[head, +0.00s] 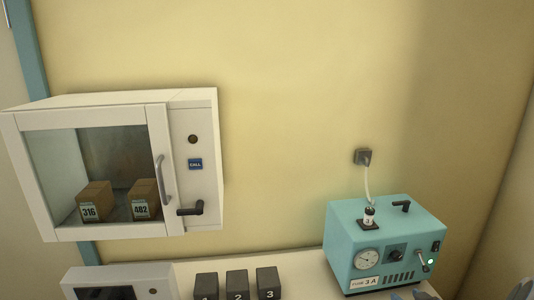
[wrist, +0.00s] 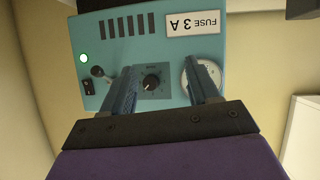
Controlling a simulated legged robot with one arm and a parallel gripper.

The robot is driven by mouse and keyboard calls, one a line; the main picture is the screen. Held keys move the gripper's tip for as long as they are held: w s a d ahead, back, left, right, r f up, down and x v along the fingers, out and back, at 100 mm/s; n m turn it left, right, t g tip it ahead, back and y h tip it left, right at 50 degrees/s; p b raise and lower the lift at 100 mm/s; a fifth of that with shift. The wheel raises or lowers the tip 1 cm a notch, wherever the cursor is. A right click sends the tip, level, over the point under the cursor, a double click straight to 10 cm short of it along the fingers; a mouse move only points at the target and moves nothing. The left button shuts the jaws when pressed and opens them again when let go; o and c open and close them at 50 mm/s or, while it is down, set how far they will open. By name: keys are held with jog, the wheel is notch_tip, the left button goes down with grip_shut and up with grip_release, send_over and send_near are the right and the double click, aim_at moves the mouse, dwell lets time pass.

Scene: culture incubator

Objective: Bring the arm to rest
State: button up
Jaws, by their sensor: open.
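My gripper (wrist: 164,82) shows in the wrist view with its two dark fingers spread apart and nothing held between them. It faces the front of a teal power unit (wrist: 170,55), which appears upside down there. A black knob (wrist: 151,82) shows between the fingers, and the right finger partly covers a round gauge (wrist: 204,76). I cannot tell how far the fingertips are from the panel.
A white cabinet (head: 186,105) with a glass door, holding boxes 316 (head: 96,199) and 402 (head: 144,199), hangs at the left. Three dark numbered blocks (head: 237,284) stand on the counter (head: 303,269).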

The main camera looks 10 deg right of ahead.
jog(key=a+r+g+h, duration=0.1)
jog(key=a+r+g, duration=0.2)
jog(key=a+g, duration=0.35)
jog(key=s+a+r+g+y, duration=0.2)
jog(key=s+a+r+g, duration=0.1)
jog(key=s+a, duration=0.9)
jog(key=s+a+r+n+g+y, duration=0.1)
jog(key=s+a+r+g, duration=0.3)
jog(key=s+a, duration=0.9)
jog(key=a, duration=0.7)
jog(key=shift+s+a+g+y, duration=0.15)
jog(key=shift+g+y, duration=0.2)
jog(key=shift+y, duration=0.05)
jog(key=shift+f, duration=0.15)
